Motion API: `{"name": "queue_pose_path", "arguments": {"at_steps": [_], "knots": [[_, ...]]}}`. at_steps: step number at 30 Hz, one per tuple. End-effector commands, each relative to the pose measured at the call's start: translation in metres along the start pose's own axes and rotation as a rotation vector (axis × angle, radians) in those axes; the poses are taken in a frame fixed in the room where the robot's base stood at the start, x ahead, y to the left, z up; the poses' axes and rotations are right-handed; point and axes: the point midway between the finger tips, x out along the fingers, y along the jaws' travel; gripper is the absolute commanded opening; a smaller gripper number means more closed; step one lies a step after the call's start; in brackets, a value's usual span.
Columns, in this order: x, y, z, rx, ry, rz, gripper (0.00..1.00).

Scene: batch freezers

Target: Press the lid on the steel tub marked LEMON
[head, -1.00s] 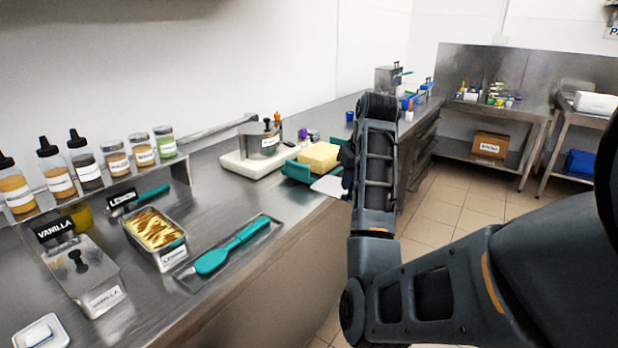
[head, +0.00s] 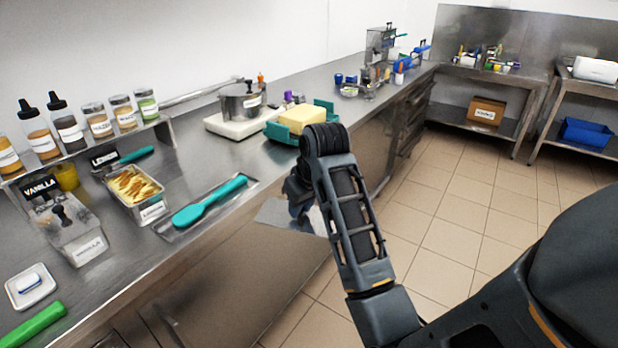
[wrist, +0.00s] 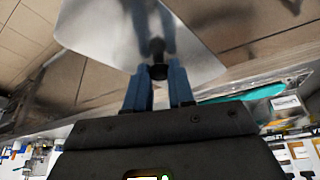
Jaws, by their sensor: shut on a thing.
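The steel tub marked LEMON (head: 152,211) stands open on the counter at left in the head view, filled with yellow, brown-streaked ice cream. My gripper (wrist: 158,74) is shut on the dark knob (wrist: 158,54) of a flat steel lid (wrist: 95,30). In the head view the lid (head: 272,214) hangs over the counter's front edge, to the right of the tub and apart from it. My arm hides part of the lid and the fingers there.
A tray with a teal spatula (head: 210,202) lies between tub and lid. The lidded VANILLA tub (head: 88,246) stands left of the LEMON tub. Topping bottles and jars (head: 100,120) line the shelf behind. A yellow block (head: 302,118) sits on a teal holder farther right.

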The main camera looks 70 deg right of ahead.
Motion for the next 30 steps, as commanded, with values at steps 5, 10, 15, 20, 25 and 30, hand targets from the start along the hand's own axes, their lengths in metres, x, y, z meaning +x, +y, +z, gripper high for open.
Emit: {"name": "queue_pose_path", "arguments": {"at_steps": [5, 10, 15, 20, 25, 30], "knots": [[0.030, -0.084, 0.034, -0.135, -0.006, -0.057, 0.00], [0.060, -0.165, 0.065, -0.258, -0.005, -0.115, 0.00], [0.084, -0.232, 0.092, -0.359, -0.003, -0.160, 0.00], [0.100, -0.278, 0.113, -0.431, -0.001, -0.192, 0.00], [0.115, -0.319, 0.132, -0.496, 0.001, -0.217, 0.00], [0.119, -0.329, 0.137, -0.512, 0.003, -0.223, 0.00]]}}
